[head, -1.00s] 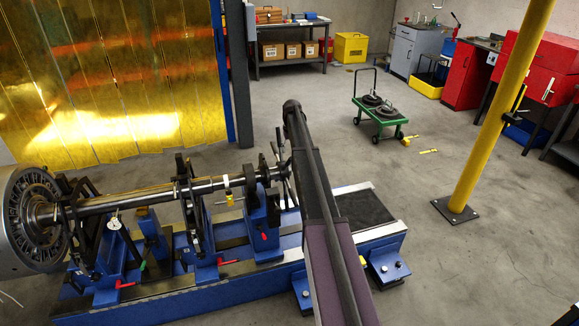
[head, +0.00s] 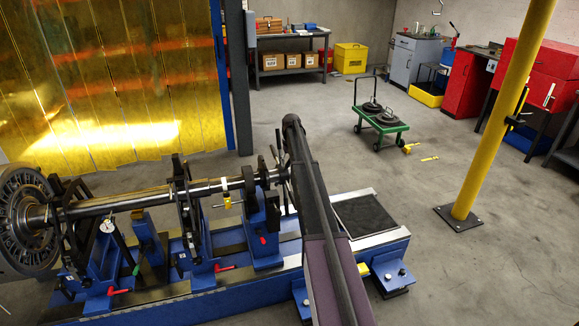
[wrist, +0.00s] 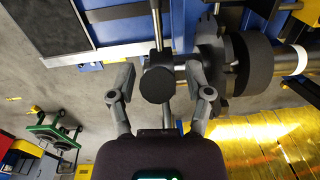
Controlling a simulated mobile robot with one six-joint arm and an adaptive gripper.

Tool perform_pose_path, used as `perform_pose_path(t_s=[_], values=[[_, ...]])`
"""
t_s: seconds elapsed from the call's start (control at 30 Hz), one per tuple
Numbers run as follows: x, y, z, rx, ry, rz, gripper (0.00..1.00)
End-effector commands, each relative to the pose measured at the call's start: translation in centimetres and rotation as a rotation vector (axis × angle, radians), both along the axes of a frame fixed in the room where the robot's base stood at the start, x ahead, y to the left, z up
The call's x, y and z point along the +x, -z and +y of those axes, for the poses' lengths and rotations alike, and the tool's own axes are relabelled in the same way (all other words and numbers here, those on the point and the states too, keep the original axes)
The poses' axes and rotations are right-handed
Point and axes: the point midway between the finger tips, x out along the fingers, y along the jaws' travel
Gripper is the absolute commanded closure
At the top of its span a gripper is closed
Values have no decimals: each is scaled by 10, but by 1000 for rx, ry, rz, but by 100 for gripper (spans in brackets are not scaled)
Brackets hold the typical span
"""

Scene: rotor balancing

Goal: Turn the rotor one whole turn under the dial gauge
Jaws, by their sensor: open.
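The rotor is a long steel shaft (head: 125,200) with a large bladed disc (head: 28,222) at its left end, resting on blue stands. A white-faced dial gauge (head: 107,227) sits near the shaft by the disc. My arm hides the gripper in the head view.
The blue machine bed (head: 150,305) runs under the rotor. Red clamp levers (head: 225,268) stick out from the stands. A yellow pole (head: 495,120) stands to the right. A green cart (head: 380,118) with dark discs is behind. Open floor (head: 490,265) lies at right.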

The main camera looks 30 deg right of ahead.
Motion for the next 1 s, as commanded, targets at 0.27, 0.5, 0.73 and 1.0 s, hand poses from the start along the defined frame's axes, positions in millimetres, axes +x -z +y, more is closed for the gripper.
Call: perform_pose_path(t_s=[0.27, 0.5, 0.73, 1.0], values=[[0, 2, 0, 0, 0, 0, 35], [0, 2, 0, 0, 0, 0, 71], [0, 2, 0, 0, 0, 0, 100], [-4, 4, -4, -2, 5, -10, 100]])
